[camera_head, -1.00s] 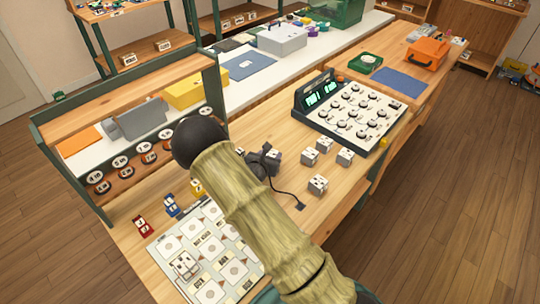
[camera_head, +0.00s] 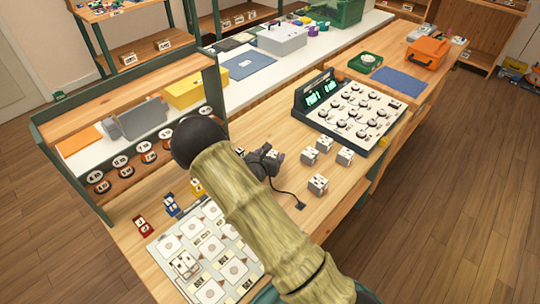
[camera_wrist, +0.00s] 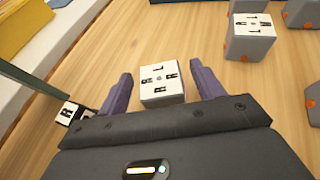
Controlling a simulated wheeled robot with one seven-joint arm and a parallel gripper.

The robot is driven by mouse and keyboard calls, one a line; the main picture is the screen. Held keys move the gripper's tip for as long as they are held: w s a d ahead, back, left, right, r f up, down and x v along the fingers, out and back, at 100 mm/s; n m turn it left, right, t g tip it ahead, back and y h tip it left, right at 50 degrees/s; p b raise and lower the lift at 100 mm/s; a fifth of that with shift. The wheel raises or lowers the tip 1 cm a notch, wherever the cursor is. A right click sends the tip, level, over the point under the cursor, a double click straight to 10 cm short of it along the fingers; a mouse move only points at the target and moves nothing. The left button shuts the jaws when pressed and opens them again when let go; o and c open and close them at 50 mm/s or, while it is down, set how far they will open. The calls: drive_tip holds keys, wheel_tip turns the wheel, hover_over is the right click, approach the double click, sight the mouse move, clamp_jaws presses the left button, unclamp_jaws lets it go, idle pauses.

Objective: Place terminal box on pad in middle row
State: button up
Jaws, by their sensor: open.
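My gripper (camera_head: 262,160) hangs low over the wooden bench, partly behind my arm in the head view. In the wrist view my gripper (camera_wrist: 161,70) is open, with a finger on each side of a grey terminal box (camera_wrist: 161,96) with a white marked top. I cannot tell whether either finger touches it. The same box (camera_head: 277,155) shows only in part beside the gripper in the head view. The pad sheet (camera_head: 158,248) with rows of printed pads lies at the front left, partly hidden by my arm.
Several similar boxes (camera_head: 318,184) stand to the gripper's right; one (camera_wrist: 250,37) is near in the wrist view. A dial console (camera_head: 352,112) stands behind them. Small red (camera_head: 142,224) and blue (camera_head: 171,205) blocks line the sheet's far edge. A cable lies near the gripper.

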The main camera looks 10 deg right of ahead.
drive_tip(key=b+v, duration=0.1)
drive_tip(key=v, duration=1.1)
drive_tip(key=shift+d, duration=0.15)
drive_tip(key=s+d+r+m+g+h, duration=0.1)
drive_tip(key=s+d+r+m+g, duration=0.2)
drive_tip(key=s+d+m+g, duration=0.75)
drive_tip(key=s+a+r+m+t+y, duration=0.1)
drive_tip(key=s+a+r+m+y, duration=0.2)
drive_tip(key=m, duration=1.6)
drive_tip(key=s+r+y, duration=0.4)
drive_tip(key=s+y, duration=0.1)
drive_tip(key=s, duration=0.1)
drive_tip(key=shift+s+a+r+t, duration=0.25)
drive_tip(key=shift+r+t, duration=0.1)
